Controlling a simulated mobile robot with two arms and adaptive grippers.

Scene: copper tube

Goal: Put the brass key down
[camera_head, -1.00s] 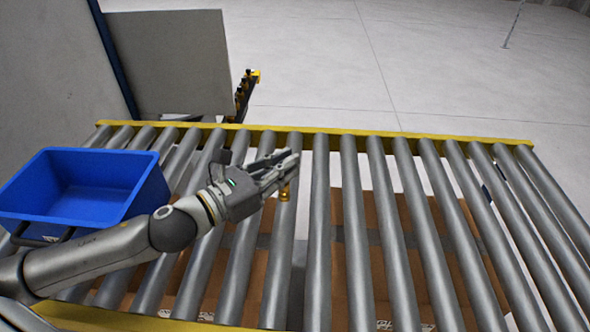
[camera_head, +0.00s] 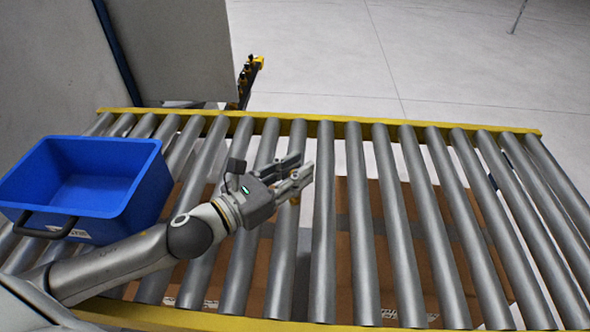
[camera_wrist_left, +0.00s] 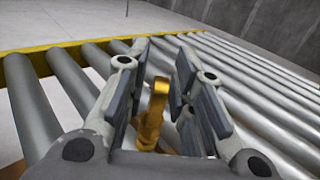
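My left gripper (camera_head: 298,172) is low over the middle of the roller conveyor (camera_head: 325,230). Its fingers are spread apart, and in the left wrist view the gripper (camera_wrist_left: 165,85) has the brass key between its fingers. The brass key (camera_wrist_left: 152,115) looks upright there, with a gap on its sides, so it does not appear to be gripped. In the head view only a small bit of the key (camera_head: 294,201) shows under the fingers. Whether its lower end rests on a roller is hidden. My right gripper is not in view.
A blue crate (camera_head: 125,205) stands at the left end of the conveyor, beside my left arm. A yellow rail (camera_head: 400,124) runs along the far edge. Cardboard (camera_head: 335,270) shows beneath the rollers. The rollers to the right are clear.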

